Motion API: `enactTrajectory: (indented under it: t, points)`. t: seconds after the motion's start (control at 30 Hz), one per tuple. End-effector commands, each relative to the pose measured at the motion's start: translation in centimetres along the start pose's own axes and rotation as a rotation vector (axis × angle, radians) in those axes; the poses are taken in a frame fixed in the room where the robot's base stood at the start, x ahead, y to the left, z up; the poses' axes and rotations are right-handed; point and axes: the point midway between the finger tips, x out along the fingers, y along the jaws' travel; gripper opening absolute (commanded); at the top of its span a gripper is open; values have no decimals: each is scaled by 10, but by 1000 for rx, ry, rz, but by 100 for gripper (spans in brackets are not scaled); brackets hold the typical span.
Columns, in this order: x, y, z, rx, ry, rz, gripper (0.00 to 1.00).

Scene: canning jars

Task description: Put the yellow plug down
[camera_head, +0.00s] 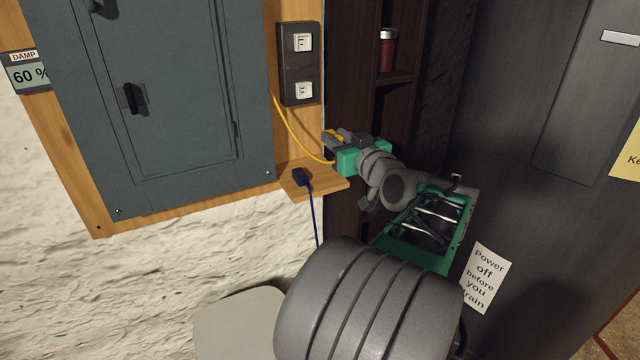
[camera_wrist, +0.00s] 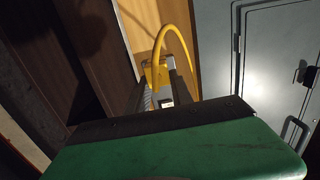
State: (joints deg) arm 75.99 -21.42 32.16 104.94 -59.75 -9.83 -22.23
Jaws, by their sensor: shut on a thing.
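The yellow plug (camera_wrist: 156,73) is between the fingers of my gripper (camera_wrist: 158,88) in the wrist view, and its yellow cord arches up from it. In the head view my gripper (camera_head: 338,138) is right of the outlet plate and above the small wooden shelf (camera_head: 326,184). Only a little of the yellow plug (camera_head: 335,134) shows there, between the fingers. Its yellow cord (camera_head: 293,134) runs up left toward the outlet plate. Whether the plug touches anything besides my fingers cannot be told.
A dark blue plug (camera_head: 302,177) lies on the shelf, its cord hanging down. The outlet plate (camera_head: 300,64) has two sockets. A grey electrical panel (camera_head: 170,100) is at the left. Dark shelving with a red jar (camera_head: 388,50) stands behind my gripper. A dark cabinet (camera_head: 520,130) is at the right.

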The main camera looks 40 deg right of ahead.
Motion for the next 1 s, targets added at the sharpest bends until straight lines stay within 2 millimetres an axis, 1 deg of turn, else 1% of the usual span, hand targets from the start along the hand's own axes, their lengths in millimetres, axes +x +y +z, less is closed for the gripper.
enactTrajectory:
  t: [0.03, 0.1, 0.17, 0.27, 0.4, 0.47, 0.5, 0.6, 0.73, 0.87, 0.9, 1.0]
  points:
    - [-9, -1, 20, 2, 5, 7, 0]
    - [-16, -4, 28, 3, 10, 8, 0]
    - [-14, -4, 31, 6, 12, 6, 0]
    - [5, 0, 36, 7, 10, -1, 0]
    - [44, 15, 52, 9, 9, -3, 0]
    - [61, 21, 58, 8, 9, -2, 0]
    - [72, 25, 63, 8, 8, -3, 0]
    - [90, 33, 88, 9, 8, 0, 0]
    - [108, 40, 107, 7, 11, 2, 0]
    - [116, 43, 117, 5, 11, 2, 0]
    - [119, 44, 123, 6, 9, 2, 0]
    - [119, 45, 142, 7, 9, 4, 0]
